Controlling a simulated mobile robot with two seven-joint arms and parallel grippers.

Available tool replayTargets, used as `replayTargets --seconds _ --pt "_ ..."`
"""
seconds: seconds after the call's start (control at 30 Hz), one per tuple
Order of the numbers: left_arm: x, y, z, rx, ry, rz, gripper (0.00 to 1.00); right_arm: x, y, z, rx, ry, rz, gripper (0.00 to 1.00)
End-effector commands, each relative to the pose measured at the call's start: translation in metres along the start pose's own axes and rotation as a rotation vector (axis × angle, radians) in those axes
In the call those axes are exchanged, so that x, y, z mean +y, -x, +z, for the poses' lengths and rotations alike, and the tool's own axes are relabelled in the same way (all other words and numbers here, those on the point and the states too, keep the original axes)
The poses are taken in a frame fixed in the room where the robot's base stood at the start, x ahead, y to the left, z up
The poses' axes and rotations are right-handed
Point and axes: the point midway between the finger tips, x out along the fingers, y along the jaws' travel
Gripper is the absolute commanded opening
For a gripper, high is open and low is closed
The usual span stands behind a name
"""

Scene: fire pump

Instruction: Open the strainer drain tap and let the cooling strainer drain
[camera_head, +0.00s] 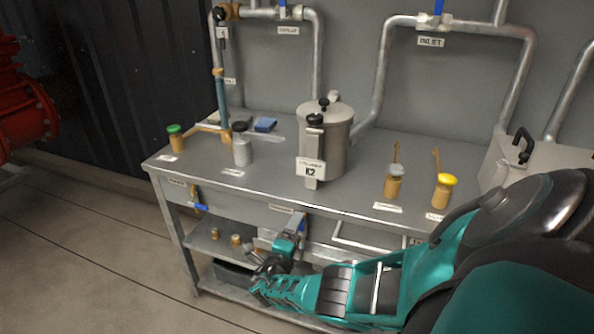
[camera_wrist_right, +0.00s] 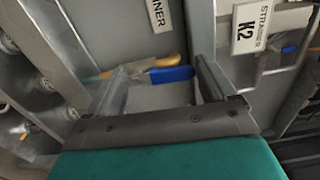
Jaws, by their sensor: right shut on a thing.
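The cooling strainer (camera_head: 338,135) is a grey lidded pot with a K2 label, standing upright on the bench. The K2 label (camera_wrist_right: 246,28) also shows in the right wrist view. A brass tap with a blue lever (camera_wrist_right: 178,75) shows between the fingers of my right gripper (camera_wrist_right: 160,85). In the head view my right gripper (camera_head: 298,222) is at the bench's front edge below the strainer, shut on that lever, and it hides the tap there. No water is visible. My left gripper is out of view.
The grey bench (camera_head: 270,185) has a lower shelf with brass fittings. Another blue-levered tap (camera_head: 199,206) hangs at the front left. Green-topped (camera_head: 175,130) and yellow-topped (camera_head: 446,179) fittings stand on top. A dark bin (camera_head: 233,274) sits below. Floor at left is clear.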

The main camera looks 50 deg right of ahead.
Motion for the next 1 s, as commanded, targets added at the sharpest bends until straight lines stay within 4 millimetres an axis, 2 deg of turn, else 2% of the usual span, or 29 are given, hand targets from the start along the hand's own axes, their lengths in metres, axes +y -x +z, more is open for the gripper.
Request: replayTargets --seconds 0.7,0.73,0.87,1.0 --pt "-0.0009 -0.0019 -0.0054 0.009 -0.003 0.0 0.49 -0.0027 -0.0029 0.0032 0.0 0.071 -0.007 0.3" --pt "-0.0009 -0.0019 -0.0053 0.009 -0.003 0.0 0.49 -0.0027 -0.0029 0.0032 0.0 0.071 -0.007 0.88" --pt "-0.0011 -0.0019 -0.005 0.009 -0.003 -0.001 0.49 -0.0018 -0.0021 0.0029 0.0 0.071 -0.006 1.0" --pt "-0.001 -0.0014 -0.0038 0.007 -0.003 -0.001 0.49 -0.0008 -0.0012 0.0027 0.0 0.07 -0.003 1.0"
